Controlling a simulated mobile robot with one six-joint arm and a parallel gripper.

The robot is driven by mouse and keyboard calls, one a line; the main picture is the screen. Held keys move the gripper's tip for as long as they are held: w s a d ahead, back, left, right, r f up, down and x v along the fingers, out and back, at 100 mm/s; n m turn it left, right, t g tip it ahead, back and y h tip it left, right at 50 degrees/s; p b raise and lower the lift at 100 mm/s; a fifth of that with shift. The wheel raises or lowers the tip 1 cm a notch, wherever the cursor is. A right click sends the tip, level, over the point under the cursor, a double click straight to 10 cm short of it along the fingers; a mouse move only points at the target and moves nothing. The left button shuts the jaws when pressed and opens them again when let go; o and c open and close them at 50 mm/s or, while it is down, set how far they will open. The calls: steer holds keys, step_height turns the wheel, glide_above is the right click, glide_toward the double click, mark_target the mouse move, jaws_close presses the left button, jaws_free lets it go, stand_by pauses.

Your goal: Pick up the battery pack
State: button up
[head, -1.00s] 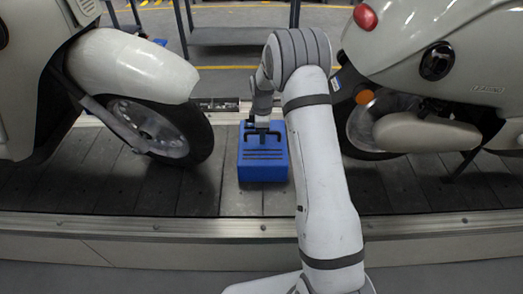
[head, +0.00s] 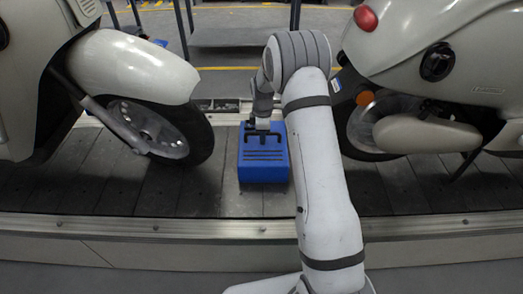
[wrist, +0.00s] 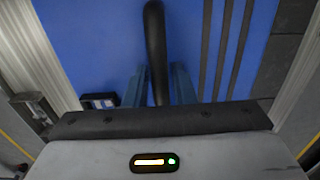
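The battery pack is a blue box (head: 263,170) with a black handle and dark grooves on top. It stands upright on the slat conveyor between two scooters. In the wrist view its blue top (wrist: 95,45) fills the middle, and the black handle (wrist: 155,45) runs up the picture. My gripper (wrist: 159,85) is over the pack with one finger on each side of the handle. Narrow gaps seem to show between fingers and handle, so the fingers look open. In the head view the fingers are small and hard to make out against the handle.
A pale scooter's front wheel (head: 165,135) stands left of the pack. Another pale scooter (head: 430,130) stands to the right, close to my arm. The dark conveyor slats (head: 205,195) are bare beside the pack, and a metal rail (head: 150,225) runs along the near edge.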

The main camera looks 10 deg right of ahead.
jaws_close()
steer(key=shift+w+r, duration=0.1)
steer(key=shift+r, duration=0.05)
